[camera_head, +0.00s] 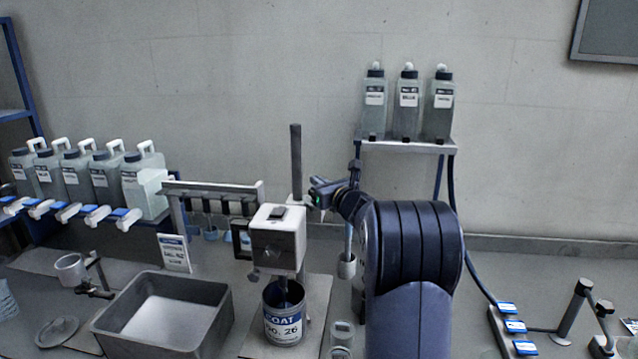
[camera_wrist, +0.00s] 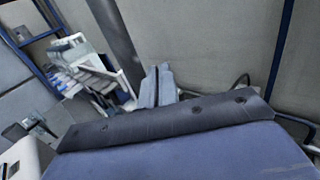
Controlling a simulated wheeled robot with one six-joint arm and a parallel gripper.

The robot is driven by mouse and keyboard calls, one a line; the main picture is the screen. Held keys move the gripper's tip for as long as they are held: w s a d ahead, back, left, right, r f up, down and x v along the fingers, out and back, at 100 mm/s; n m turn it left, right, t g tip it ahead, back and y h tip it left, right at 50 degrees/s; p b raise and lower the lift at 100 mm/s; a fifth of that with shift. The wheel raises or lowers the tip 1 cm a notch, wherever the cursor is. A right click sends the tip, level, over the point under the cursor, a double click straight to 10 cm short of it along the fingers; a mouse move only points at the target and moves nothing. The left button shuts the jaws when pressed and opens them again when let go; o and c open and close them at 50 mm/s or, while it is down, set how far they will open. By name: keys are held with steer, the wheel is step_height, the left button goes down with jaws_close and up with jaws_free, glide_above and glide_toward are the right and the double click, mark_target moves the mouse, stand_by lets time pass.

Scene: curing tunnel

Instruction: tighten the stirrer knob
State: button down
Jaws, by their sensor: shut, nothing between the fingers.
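The stirrer is a white box-shaped head (camera_head: 277,240) with a dark top piece, mounted by an upright dark rod (camera_head: 296,155). The rod also shows in the wrist view (camera_wrist: 114,35). A can labelled COAT No. 26 (camera_head: 284,318) stands under the head, with the stirrer shaft reaching into it. My gripper (camera_head: 312,196) is beside the rod, just above and right of the head, shut and empty. Its fingertips also show in the wrist view (camera_wrist: 158,84), close together. I cannot make out the knob clearly; whether the gripper touches it cannot be told.
A grey bin (camera_head: 122,315) stands left of the can. White-handled jugs (camera_head: 145,185) line the left shelf. Three bottles (camera_head: 408,105) stand on a raised shelf behind my arm. A rack with hanging cups (camera_head: 215,188) is behind the head.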

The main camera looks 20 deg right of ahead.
stand_by(0.3)
steer(key=c, duration=1)
jaws_free()
steer(key=shift+o, duration=0.2)
steer(key=shift+s, duration=0.15)
steer(key=s+d+b, duration=0.1)
steer(key=s+b, duration=0.2)
steer(key=s, duration=0.7)
steer(key=shift+s+b, duration=0.25)
steer(key=shift+b, duration=0.1)
